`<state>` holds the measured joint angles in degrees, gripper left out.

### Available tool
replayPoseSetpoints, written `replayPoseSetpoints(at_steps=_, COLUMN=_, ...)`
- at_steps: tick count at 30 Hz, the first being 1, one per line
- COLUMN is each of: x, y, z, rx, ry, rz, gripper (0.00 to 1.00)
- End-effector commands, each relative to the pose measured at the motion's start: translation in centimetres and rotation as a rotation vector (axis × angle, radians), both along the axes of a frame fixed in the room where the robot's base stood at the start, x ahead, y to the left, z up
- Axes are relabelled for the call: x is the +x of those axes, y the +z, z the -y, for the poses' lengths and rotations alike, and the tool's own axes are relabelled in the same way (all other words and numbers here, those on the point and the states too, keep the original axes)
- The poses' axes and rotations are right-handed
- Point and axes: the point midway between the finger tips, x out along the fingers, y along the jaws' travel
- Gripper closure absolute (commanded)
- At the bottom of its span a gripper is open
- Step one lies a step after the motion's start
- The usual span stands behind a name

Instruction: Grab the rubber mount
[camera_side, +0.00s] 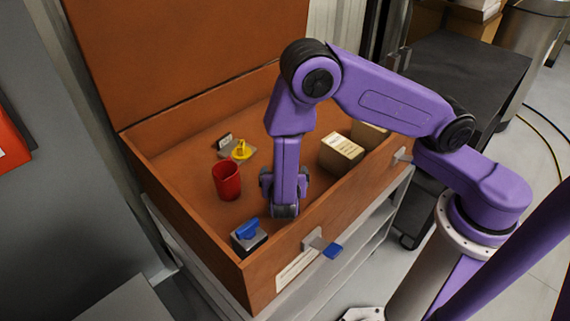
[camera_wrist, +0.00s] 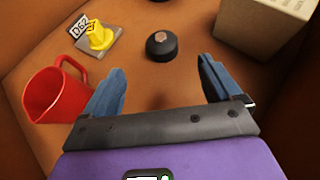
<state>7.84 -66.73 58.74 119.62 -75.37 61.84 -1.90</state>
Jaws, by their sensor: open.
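The rubber mount appears to be a short round black piece (camera_wrist: 164,45) with a metal stud or bolt head on top. It lies on the floor of the orange-brown box in the wrist view. In the side view it is hidden behind my arm. My gripper (camera_wrist: 160,85) is open with its two blue-grey fingers spread. The black piece sits beyond the fingertips, roughly centred on the gap, and nothing is between the fingers. In the side view my gripper (camera_side: 284,200) points down inside the box near its front wall.
A red mug (camera_side: 227,181) stands left of my gripper. Behind it is a yellow piece (camera_side: 241,150) on a grey plate with a label. A blue-topped block (camera_side: 249,235) sits in the front corner. Cartons (camera_side: 341,153) stand on the right. The box walls (camera_side: 300,240) surround the work.

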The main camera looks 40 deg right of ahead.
Motion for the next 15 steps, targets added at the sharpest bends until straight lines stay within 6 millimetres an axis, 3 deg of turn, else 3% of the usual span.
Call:
replayPoseSetpoints(at_steps=8, x=2.6, y=-2.1, z=2.9, rx=0.0, ry=-0.006, rz=-0.001, gripper=0.09)
replayPoseSetpoints(at_steps=15, x=3.9, y=-3.0, z=4.0, rx=0.002, ry=-0.003, rz=-0.001, gripper=0.09)
